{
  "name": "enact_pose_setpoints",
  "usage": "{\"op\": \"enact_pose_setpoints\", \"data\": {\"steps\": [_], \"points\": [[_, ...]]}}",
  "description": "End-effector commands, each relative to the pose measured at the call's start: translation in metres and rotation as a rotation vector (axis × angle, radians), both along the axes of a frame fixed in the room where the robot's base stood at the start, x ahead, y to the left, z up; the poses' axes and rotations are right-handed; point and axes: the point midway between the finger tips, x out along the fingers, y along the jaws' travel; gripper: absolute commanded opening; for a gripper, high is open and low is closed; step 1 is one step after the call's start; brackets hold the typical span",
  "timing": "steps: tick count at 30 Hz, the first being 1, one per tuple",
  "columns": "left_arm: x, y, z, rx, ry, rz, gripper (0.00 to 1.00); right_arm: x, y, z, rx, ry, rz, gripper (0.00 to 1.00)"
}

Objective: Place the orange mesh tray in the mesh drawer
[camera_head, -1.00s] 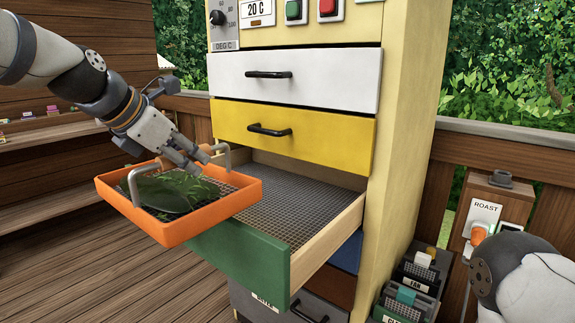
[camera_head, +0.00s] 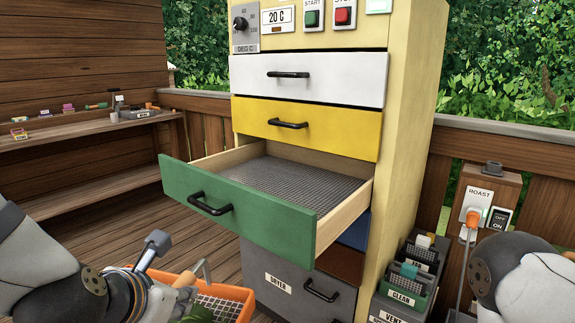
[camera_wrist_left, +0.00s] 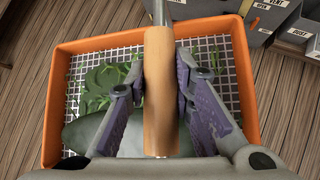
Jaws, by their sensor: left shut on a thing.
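The orange mesh tray (camera_head: 237,294) is at the bottom of the head view, low and in front of the cabinet, partly cut off by the frame. In the left wrist view the tray (camera_wrist_left: 57,100) holds green leaves (camera_wrist_left: 98,82) and a smooth dark green thing (camera_wrist_left: 85,135) on its mesh. My left gripper (camera_wrist_left: 163,88) is shut on the tray's wooden handle (camera_wrist_left: 160,60). The mesh drawer (camera_head: 240,215) has a green front and stands pulled out, with an empty mesh floor (camera_head: 300,184). The tray is outside it, below and left of its front. My right gripper is out of view.
A white drawer (camera_head: 310,78) and a yellow drawer (camera_head: 306,130) above are closed. A grey drawer (camera_head: 290,285) is below. Small bins (camera_head: 405,285) stand right of the cabinet, near a roast switch post (camera_head: 487,205). A wooden shelf (camera_head: 90,128) is at left.

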Motion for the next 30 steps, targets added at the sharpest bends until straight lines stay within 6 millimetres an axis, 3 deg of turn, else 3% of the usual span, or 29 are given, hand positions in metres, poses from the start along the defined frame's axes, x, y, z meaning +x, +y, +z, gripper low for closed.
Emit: {"op": "enact_pose_setpoints", "data": {"steps": [4,17,23,24,27,30], "points": [[-0.025,-0.002,-0.030,0.001,0.001,0.064,0.00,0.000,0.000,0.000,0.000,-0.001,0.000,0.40],[-0.024,0.000,-0.035,0.006,-0.004,0.066,0.00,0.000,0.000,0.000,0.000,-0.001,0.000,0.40],[-0.038,0.000,-0.102,0.012,0.005,0.062,0.00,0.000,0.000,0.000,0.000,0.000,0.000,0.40],[-0.042,0.000,-0.112,0.010,0.002,0.064,0.00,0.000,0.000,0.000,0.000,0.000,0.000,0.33],[-0.049,-0.001,-0.129,0.006,-0.005,0.065,0.00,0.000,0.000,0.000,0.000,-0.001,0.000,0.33],[-0.050,-0.001,-0.132,0.003,-0.011,0.067,0.00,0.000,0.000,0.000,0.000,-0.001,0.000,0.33]]}}
